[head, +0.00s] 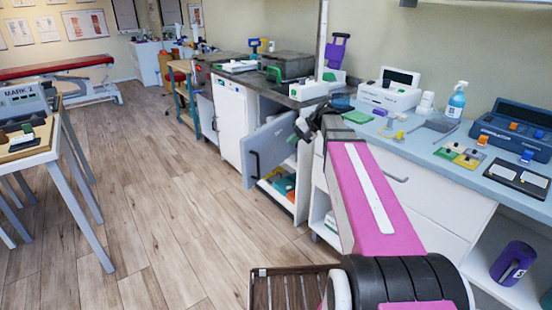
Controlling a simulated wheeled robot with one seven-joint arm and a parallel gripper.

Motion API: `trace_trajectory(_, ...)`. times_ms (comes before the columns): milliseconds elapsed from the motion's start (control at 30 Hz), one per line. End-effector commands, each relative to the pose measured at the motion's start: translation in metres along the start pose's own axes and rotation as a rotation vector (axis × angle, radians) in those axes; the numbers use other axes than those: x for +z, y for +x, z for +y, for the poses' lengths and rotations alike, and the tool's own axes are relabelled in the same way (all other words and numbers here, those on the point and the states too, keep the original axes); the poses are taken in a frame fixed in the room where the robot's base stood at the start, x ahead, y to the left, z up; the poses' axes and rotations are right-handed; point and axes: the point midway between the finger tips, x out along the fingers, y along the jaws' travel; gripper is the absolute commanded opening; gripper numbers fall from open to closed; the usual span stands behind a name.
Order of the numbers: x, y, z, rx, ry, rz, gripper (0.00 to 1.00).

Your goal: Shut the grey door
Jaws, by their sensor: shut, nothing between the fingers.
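The grey door (270,146) is a cabinet door under the counter in the middle of the head view. It stands open, swung out into the room, with a dark handle (253,166) on its face. The open cabinet beside it shows shelves with teal and orange items (283,182). My gripper (302,131) is at the far end of my pink arm, just right of the door's upper right part. It is shut and holds nothing. It is small and dark here, and I cannot tell whether it touches the door.
A white cabinet front (233,118) is left of the grey door. The blue-grey worktop (425,135) at right carries devices and a spray bottle (456,100). A table (50,157) stands at left. The wooden floor (160,200) between is clear. A slatted brown surface (285,290) is at the bottom.

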Motion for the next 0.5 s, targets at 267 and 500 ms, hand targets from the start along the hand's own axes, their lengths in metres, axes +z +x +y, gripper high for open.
trace_trajectory(267, 0.0, 0.032, -0.001, -0.003, 0.0, -0.003, 0.0)
trace_trajectory(500, 0.0, 0.077, 0.0, -0.002, 0.0, -0.003, 0.0)
